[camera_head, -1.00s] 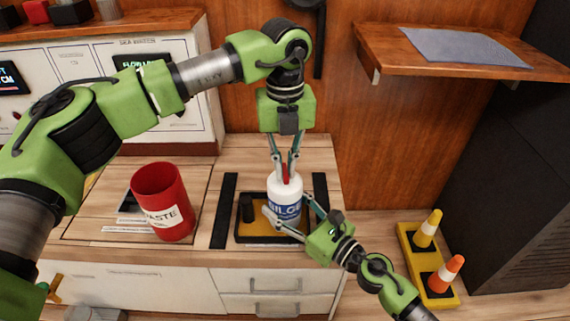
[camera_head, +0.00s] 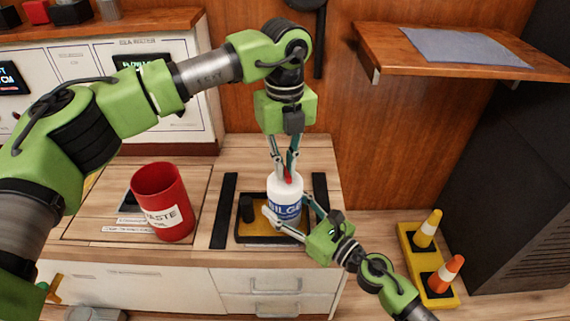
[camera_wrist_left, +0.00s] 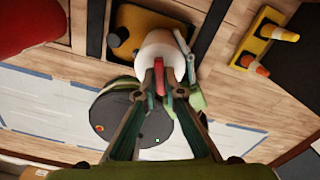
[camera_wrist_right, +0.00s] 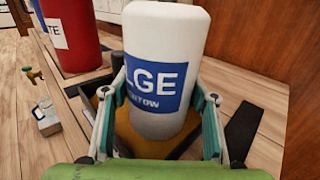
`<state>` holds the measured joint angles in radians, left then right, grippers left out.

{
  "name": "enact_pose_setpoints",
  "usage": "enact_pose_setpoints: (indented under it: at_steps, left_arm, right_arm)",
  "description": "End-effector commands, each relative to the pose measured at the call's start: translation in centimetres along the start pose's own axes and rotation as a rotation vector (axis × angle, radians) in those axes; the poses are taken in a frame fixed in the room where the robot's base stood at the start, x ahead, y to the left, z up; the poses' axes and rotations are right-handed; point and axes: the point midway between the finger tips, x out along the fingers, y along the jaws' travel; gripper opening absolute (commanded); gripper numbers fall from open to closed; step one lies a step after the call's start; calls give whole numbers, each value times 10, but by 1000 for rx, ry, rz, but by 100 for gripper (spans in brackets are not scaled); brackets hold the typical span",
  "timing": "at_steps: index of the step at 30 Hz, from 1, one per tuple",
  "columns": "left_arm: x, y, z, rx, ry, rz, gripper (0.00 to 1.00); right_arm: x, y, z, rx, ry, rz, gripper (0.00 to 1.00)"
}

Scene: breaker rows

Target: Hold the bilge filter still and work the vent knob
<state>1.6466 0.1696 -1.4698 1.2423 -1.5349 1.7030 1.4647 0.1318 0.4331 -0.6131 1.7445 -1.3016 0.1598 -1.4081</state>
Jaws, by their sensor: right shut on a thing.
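The bilge filter (camera_head: 285,188) is a white canister with a blue label. It stands upright on a black-rimmed tray with a yellow floor (camera_head: 262,234). My right gripper (camera_head: 287,207) is shut around the canister's sides, one finger on each side, as the right wrist view (camera_wrist_right: 160,95) shows. The red vent knob (camera_wrist_left: 158,76) is on top of the filter. My left gripper (camera_wrist_left: 158,84) points down from above, with its fingertips on both sides of the knob. Whether they press on it I cannot tell. The fingers partly hide the knob in the head view.
A red waste bin (camera_head: 160,200) stands left of the tray. A black cylinder (camera_head: 247,208) stands on the tray beside the filter. Cones on a yellow base (camera_head: 410,240) stand at the lower right. A wooden shelf (camera_head: 450,60) juts out at the upper right.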

Motion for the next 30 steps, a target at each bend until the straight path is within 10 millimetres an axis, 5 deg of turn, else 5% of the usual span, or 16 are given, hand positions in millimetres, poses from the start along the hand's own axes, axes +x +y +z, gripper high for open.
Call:
enact_pose_setpoints:
  at_steps: [2, 14, 30]
  left_arm:
    - [-1, 0, 1, -1, -3, -1, 26]
    - [-4, 0, 1, 0, -2, 0, 26]
    - [-102, -1, 1, -2, -4, -2, 26]
  right_arm:
    - [0, 1, 2, -1, -3, 2, 14]
    - [0, 0, 2, 0, -3, 0, 14]
    - [0, 0, 2, -1, -3, 0, 14]
